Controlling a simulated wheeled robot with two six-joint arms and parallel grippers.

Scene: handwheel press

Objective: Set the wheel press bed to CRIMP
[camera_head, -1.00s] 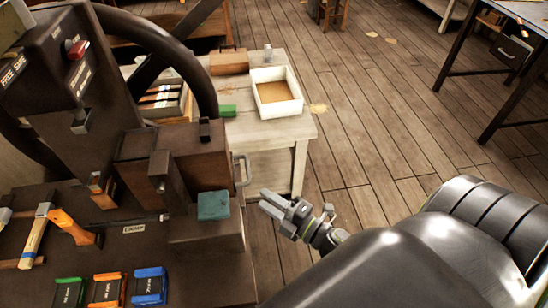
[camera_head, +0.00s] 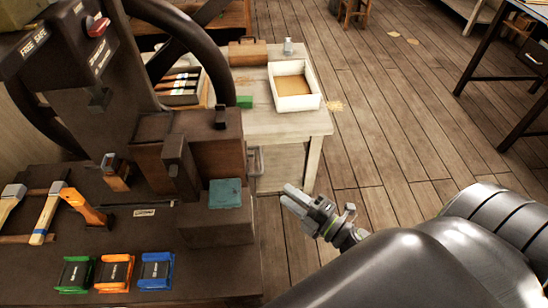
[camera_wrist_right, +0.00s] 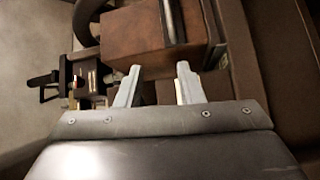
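The wheel press (camera_head: 110,65) is a dark machine at the left of the head view, with a large black handwheel (camera_head: 165,20) and a red knob (camera_head: 97,27) by FREE and SAFE labels. A small plate reading CRIMP (camera_head: 145,212) lies on the dark bench before it. A brown block (camera_head: 215,150) with dark fittings stands at the press; I cannot tell its setting. My right gripper (camera_head: 290,193) is right of the bench, apart from it. In the right wrist view its two fingers (camera_wrist_right: 159,72) are spread and empty, near a brown block (camera_wrist_right: 140,42). My left gripper is out of view.
A teal pad (camera_head: 225,193) sits on a dark block at the bench's right edge. Green (camera_head: 76,273), orange (camera_head: 115,272) and blue (camera_head: 156,271) holders and a hammer (camera_head: 48,215) lie on the bench. A white table (camera_head: 290,125) with a tray stands behind.

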